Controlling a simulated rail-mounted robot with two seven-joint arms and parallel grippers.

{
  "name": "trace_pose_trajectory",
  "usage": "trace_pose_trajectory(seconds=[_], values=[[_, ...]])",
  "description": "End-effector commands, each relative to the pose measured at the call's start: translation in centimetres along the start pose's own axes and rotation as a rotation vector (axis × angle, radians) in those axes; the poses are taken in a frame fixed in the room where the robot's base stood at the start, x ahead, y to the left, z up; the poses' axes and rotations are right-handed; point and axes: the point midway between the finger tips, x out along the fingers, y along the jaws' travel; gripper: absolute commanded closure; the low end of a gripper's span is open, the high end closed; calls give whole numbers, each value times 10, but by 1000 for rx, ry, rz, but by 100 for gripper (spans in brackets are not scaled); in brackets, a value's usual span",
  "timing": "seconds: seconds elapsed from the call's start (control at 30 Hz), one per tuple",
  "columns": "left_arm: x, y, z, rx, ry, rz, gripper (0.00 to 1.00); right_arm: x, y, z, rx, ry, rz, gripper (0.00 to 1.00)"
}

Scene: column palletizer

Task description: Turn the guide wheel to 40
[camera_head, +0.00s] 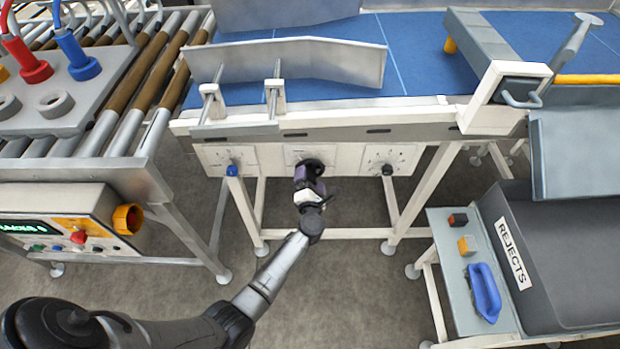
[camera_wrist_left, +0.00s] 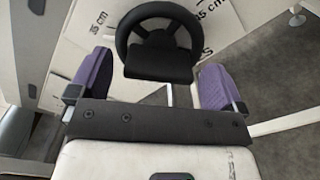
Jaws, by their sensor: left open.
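The black guide wheel (camera_head: 312,164) is on the white middle panel under the blue conveyor. In the left wrist view the guide wheel (camera_wrist_left: 122,36) shows its round rim and a dark block at its lower part. White scale plates beside it carry marks, some reading "35 cm"; I cannot tell the wheel's setting. My left gripper (camera_head: 309,184) is right in front of the wheel, open. In the left wrist view its purple fingers (camera_wrist_left: 157,72) stand apart on either side of the dark block, with nothing visibly gripped. My right gripper is in neither view.
A blue knob (camera_head: 232,170) and a small black knob (camera_head: 387,169) flank the wheel on the same front. Metal guide plates (camera_head: 300,62) stand above on the belt. A rejects bin (camera_head: 560,255) stands at right, a control box (camera_head: 62,222) at left. Floor below is clear.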

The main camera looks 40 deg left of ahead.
Motion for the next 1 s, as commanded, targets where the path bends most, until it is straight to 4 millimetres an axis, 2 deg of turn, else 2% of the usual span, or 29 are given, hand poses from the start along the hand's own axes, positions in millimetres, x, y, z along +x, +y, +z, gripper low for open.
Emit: trace_pose_trajectory(seconds=[0.2,0.53,1.0], values=[[11,0,0,0,0,0,4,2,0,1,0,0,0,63],[12,0,0,0,0,0,5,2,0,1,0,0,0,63],[12,0,0,1,0,0,50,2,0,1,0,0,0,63]])
